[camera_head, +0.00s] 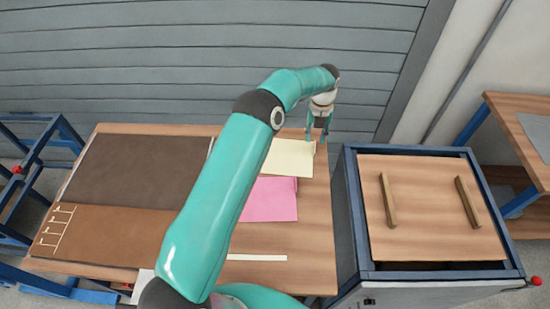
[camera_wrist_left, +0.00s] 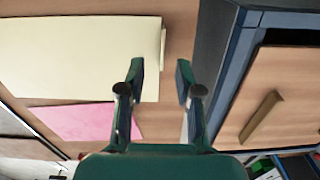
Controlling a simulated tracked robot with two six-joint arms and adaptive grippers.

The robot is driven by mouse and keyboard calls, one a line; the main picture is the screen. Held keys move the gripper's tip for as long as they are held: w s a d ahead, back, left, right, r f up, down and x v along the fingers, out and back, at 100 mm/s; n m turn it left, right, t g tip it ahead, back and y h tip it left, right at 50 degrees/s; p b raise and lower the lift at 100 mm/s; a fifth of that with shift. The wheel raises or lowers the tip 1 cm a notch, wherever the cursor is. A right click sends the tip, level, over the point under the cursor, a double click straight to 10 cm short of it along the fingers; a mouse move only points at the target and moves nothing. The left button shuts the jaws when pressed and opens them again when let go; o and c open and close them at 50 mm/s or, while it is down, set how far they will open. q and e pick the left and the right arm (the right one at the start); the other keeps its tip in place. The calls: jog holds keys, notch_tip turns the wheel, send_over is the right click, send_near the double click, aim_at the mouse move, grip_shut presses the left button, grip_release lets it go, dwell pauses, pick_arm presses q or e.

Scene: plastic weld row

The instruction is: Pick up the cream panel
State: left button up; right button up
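The cream panel (camera_head: 290,158) lies flat on the wooden table, partly hidden behind my teal left arm in the head view. It fills the upper left of the left wrist view (camera_wrist_left: 75,55). My left gripper (camera_head: 318,138) is above the panel's right end, near the table's right edge. My right gripper is not in view.
A pink sheet (camera_head: 270,200) lies just in front of the cream panel. A dark brown sheet (camera_head: 135,170) covers the table's left part. A blue-framed cart (camera_head: 355,215) with two wooden bars (camera_head: 387,200) stands close on the right. A grey slatted wall is behind.

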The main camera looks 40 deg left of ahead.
aim_at(315, 146)
pick_arm(q)
jog(key=f, duration=0.1)
jog(key=f+b, duration=0.1)
jog(key=f, duration=0.1)
jog(key=f+b, duration=0.1)
jog(key=f, duration=0.1)
jog(key=shift+w+f, duration=0.15)
jog(key=shift+w, duration=0.1)
